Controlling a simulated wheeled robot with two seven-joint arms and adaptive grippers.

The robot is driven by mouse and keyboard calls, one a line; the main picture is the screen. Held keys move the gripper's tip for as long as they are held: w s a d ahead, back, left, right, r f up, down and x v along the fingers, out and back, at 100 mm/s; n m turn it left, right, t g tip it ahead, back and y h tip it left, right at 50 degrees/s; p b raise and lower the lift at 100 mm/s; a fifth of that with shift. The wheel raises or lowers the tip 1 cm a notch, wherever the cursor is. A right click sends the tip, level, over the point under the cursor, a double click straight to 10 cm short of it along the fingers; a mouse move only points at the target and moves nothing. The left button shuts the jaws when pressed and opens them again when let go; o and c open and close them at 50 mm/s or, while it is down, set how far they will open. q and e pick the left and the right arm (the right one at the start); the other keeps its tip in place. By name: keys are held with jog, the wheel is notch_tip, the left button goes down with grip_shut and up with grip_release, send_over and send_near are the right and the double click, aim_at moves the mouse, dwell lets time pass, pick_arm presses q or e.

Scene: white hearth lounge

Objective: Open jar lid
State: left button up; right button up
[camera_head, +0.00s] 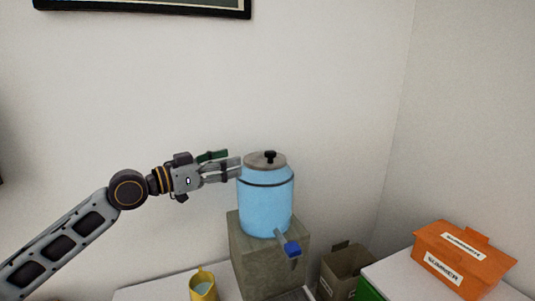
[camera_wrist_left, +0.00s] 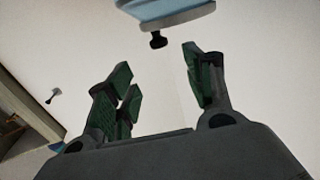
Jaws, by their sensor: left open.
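A blue jar (camera_head: 265,208) with a spout and a blue tap (camera_head: 292,249) stands upright on a grey block. Its grey lid (camera_head: 262,161) with a black knob (camera_head: 269,156) sits on top. My left gripper (camera_head: 227,164) is just left of the lid, at about its height, with its fingers pointing right. In the left wrist view the gripper (camera_wrist_left: 163,90) is open with nothing between its fingers. The black knob (camera_wrist_left: 158,40) and a blue-and-grey part show beyond the fingertips there. My right gripper is not in view.
The grey block (camera_head: 262,262) carries the jar. A yellow mug (camera_head: 203,286) stands at lower left on a white surface. An open cardboard box (camera_head: 345,270) and an orange box (camera_head: 460,257) are at right. The white wall is behind; the air above the lid is clear.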

aim_at(267, 152)
pick_arm(q)
jog(key=p+x, duration=0.2)
jog(key=x, duration=0.5)
jog(key=shift+d+r, duration=0.1)
jog(key=shift+d, duration=0.1)
jog(key=shift+p+x, duration=0.75)
jog(key=shift+x, duration=2.35)
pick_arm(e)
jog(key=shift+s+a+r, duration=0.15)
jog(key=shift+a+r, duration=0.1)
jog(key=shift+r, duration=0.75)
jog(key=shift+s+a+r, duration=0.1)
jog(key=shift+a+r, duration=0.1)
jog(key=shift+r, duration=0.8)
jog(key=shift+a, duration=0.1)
pick_arm(q)
jog(key=c, duration=0.6)
grip_shut()
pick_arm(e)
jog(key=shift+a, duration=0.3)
